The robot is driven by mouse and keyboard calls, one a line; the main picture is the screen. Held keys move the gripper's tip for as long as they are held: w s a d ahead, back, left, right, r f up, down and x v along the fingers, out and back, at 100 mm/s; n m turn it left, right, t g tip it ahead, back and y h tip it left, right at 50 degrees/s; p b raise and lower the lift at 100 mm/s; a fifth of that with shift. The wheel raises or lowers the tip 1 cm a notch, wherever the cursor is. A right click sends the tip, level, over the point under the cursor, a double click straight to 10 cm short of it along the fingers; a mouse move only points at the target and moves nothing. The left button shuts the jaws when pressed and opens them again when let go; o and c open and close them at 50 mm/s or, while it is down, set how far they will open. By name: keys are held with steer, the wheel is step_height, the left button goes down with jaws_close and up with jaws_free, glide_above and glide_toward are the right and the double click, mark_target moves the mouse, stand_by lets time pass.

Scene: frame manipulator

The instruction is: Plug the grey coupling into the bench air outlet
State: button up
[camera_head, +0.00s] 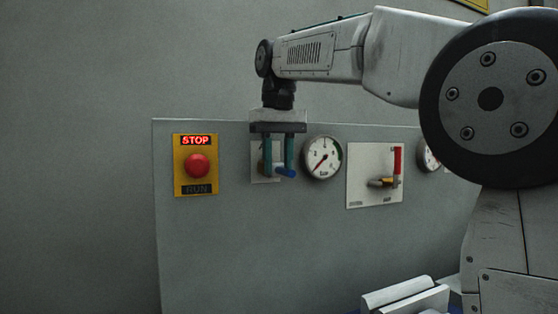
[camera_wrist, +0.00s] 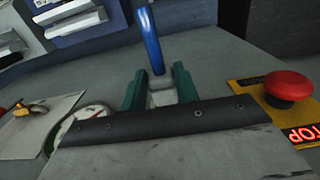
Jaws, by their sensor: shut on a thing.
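My gripper (camera_head: 278,170) points down in front of the grey panel, its two teal fingers shut on the grey coupling (camera_wrist: 162,90). In the wrist view the coupling shows between the fingers (camera_wrist: 160,90), with a blue hose (camera_wrist: 152,40) running away from it. In the head view the hose end (camera_head: 285,172) sticks out by the fingertips, and the coupling is mostly hidden. A pale outlet plate (camera_head: 257,177) is on the panel behind my gripper. The outlet itself is largely covered by the fingers, so I cannot tell whether the coupling touches it.
Left of my gripper is a yellow plate with a red stop button (camera_head: 197,166) under a lit STOP sign. A round gauge (camera_head: 322,157) is close on the right. Pale blocks (camera_head: 405,297) lie below.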

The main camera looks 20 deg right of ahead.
steer(key=shift+w, duration=0.25)
steer(key=o, duration=1)
steer(key=shift+w+r, duration=0.1)
steer(key=shift+r, duration=0.35)
steer(key=r, duration=0.3)
steer(key=shift+s, duration=0.2)
steer(key=s, duration=1)
steer(key=s+r, duration=0.1)
steer(key=s, duration=0.4)
steer(key=shift+s, duration=0.35)
steer(key=shift+t, duration=0.7)
steer(key=s+d+f, duration=0.1)
steer(key=s+f, duration=0.3)
steer(key=f, duration=0.7)
steer(key=s+d+f, duration=0.1)
steer(key=s+f, duration=0.4)
steer(key=f, duration=0.6)
steer(key=s+d+f, duration=0.1)
steer(key=s+f, duration=0.3)
steer(key=f, duration=0.7)
steer(key=shift+s+d+f, duration=0.15)
steer(key=shift+s, duration=0.25)
